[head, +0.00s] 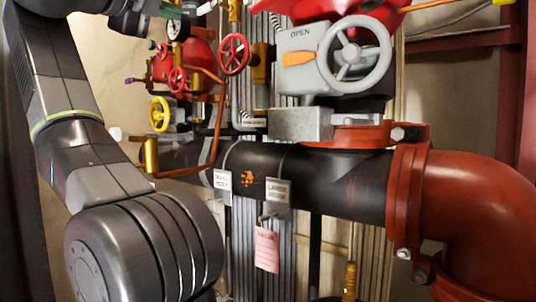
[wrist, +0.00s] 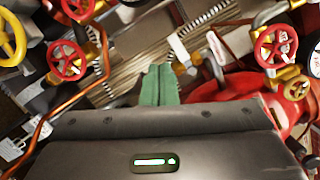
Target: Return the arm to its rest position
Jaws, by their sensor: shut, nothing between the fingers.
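My arm (head: 75,150) fills the left side of the head view, bending upward and out of the top edge. In the wrist view my gripper (wrist: 160,84) shows as two green fingers pressed together. It is shut and empty, in front of the pipes and valves. In the head view, a green tip of my gripper (head: 170,12) shows at the top edge, close to a round gauge (head: 173,28). I cannot tell whether it touches anything.
Red handwheels (head: 233,54) and a yellow handwheel (head: 159,114) stand near the arm. A grey handwheel (head: 355,55) sits on a box marked OPEN. A dark pipe (head: 335,181) with hanging tags runs to a red elbow (head: 480,210). Copper tubing (wrist: 75,100) crosses the wrist view.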

